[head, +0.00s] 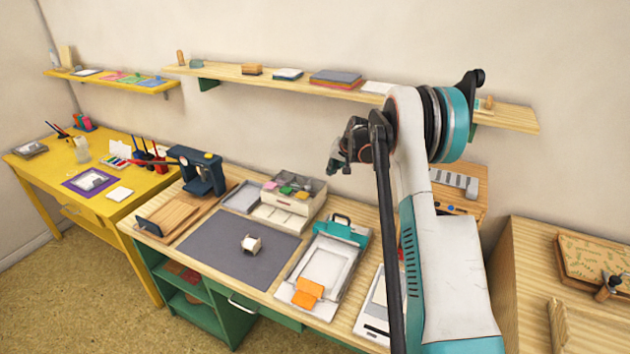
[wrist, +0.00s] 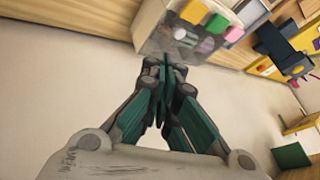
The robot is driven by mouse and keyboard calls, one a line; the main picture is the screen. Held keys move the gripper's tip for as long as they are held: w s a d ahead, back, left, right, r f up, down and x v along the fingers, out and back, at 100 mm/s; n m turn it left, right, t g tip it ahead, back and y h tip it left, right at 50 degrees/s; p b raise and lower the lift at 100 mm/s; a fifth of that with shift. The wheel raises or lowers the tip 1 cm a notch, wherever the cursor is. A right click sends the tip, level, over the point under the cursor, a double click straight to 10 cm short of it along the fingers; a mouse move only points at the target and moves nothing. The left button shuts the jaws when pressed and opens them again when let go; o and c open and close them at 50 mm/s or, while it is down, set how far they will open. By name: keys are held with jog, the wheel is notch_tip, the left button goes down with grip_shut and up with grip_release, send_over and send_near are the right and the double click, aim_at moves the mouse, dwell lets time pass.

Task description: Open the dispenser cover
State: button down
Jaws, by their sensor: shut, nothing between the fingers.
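My gripper (head: 336,168) is up in the air above the back of the wooden workbench, left of my raised arm. In the wrist view its fingers (wrist: 165,68) are together with nothing between them. A grey and cream box with compartments (head: 290,205) stands at the back of the bench, holding green, pink and yellow pieces. It also shows in the wrist view (wrist: 160,40), beyond the fingertips and apart from them. A small cream block with dark sides (head: 251,244) sits on the dark mat (head: 215,250). I cannot tell for sure which thing is the dispenser.
A dark blue press (head: 205,175) stands left of the box. A teal and white tray device (head: 325,260) with an orange piece (head: 307,292) lies right of the mat. A wall shelf (head: 290,86) runs behind. Most of the mat is clear.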

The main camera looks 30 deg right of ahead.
notch_tip(320, 180, down, 2)
jog(key=d, duration=0.1)
jog(key=b, duration=0.2)
send_over(316, 193)
notch_tip(316, 193, down, 10)
jog(key=shift+d+r, duration=0.1)
jog(key=shift+r, duration=0.1)
